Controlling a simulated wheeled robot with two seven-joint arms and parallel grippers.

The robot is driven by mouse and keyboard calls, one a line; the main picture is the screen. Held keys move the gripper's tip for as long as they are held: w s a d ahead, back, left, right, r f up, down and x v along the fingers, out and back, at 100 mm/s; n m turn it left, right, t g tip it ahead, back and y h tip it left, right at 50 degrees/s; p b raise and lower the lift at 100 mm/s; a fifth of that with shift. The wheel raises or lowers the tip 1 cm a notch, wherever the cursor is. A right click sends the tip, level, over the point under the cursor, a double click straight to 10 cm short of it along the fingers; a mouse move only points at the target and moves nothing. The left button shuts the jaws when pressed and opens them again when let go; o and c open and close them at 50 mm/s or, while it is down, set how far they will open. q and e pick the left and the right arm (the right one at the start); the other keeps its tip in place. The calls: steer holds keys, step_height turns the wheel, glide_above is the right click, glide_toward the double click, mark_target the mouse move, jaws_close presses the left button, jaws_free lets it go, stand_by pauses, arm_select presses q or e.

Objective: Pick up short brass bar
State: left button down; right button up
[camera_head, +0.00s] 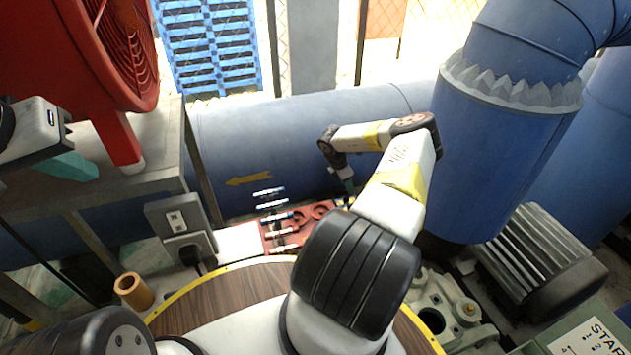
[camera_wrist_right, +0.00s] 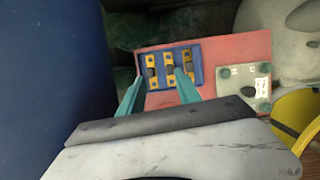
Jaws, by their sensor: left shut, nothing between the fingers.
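In the right wrist view a blue holder (camera_wrist_right: 206,76) carries three short brass-yellow pieces with dark middles: a left one (camera_wrist_right: 150,62), a middle one (camera_wrist_right: 169,58) and a right one (camera_wrist_right: 187,56). I cannot tell which is the short brass bar. My right gripper (camera_wrist_right: 159,75) is open, its teal fingers pointing at the holder. The right fingertip overlaps the view between the middle and right pieces; contact cannot be told. In the head view the right gripper (camera_head: 349,187) is mostly hidden by its arm. My left gripper (camera_head: 70,168) is shut and empty at the far left.
A red tray (camera_wrist_right: 248,46) bears the holder and a pale block (camera_wrist_right: 243,83). A hollow tan cylinder (camera_head: 133,291) stands near the round wooden top (camera_head: 220,297). A grey socket box (camera_head: 178,219) stands left of the red tray. Large blue pipes (camera_head: 265,140) bound the back and right.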

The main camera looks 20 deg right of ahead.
mark_target(350, 204)
steer(key=shift+m+g, duration=0.3)
steer(key=shift+m, duration=0.1)
steer(key=x, duration=0.3)
steer(key=s+a+x, duration=0.1)
steer(key=x, duration=0.5)
steer(key=shift+s+a+f, duration=0.15)
steer(key=shift+a+f, duration=0.15)
steer(key=shift+a, duration=0.05)
jaws_close()
stand_by(0.6)
